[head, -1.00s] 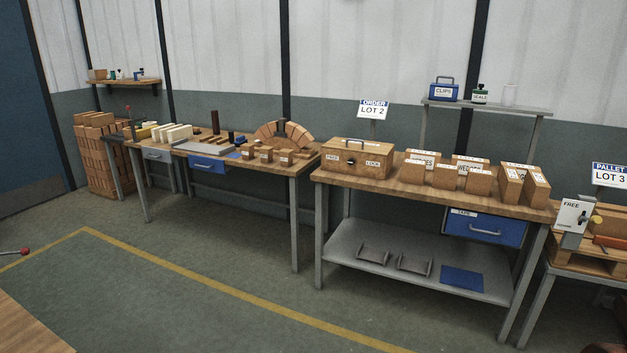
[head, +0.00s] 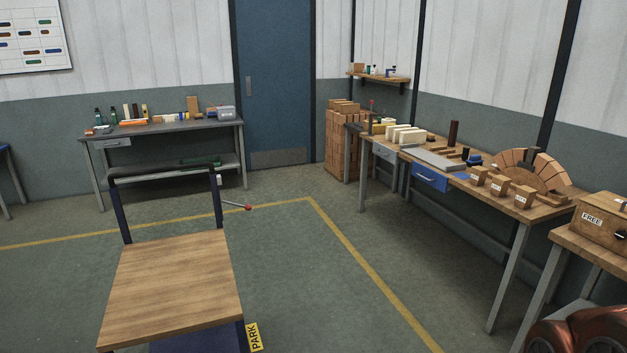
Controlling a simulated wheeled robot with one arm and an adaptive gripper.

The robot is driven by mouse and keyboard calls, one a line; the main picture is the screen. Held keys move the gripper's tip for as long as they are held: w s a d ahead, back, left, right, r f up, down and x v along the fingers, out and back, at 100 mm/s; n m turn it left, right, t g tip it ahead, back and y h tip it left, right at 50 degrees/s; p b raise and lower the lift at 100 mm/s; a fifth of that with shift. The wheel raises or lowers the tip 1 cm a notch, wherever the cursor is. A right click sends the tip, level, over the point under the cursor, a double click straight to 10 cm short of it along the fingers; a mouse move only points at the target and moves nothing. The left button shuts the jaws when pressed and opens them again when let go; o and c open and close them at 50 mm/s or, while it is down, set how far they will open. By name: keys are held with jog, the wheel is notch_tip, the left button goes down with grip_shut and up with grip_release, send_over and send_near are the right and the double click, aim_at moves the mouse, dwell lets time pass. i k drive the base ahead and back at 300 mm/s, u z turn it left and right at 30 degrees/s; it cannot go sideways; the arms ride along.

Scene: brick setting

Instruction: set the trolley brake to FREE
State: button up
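The trolley (head: 172,283) stands at the lower left in the head view, with a wooden deck and a dark blue frame with an upright handle at its far end. A grey lever with a red knob (head: 248,207) sticks out to the right beside the right handle post and slopes slightly down. A yellow plate reading PARK (head: 254,337) is at the trolley's near right corner. No FREE mark is visible on the trolley, and its lower parts are mostly hidden.
A workbench (head: 462,182) with bricks and a brick arch runs along the right. A wooden box marked FREE (head: 600,222) sits on a nearer table. A grey bench (head: 170,125) stands at the back left by a blue door (head: 278,85). Floor between trolley and workbench is clear.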

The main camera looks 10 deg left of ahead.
aim_at(248, 206)
jog(key=u, duration=0.6)
jog(key=i, duration=0.75)
jog(key=u, duration=0.35)
jog(key=i, duration=0.95)
jog(key=u, duration=0.55)
jog(key=i, duration=0.5)
jog(key=u, duration=0.35)
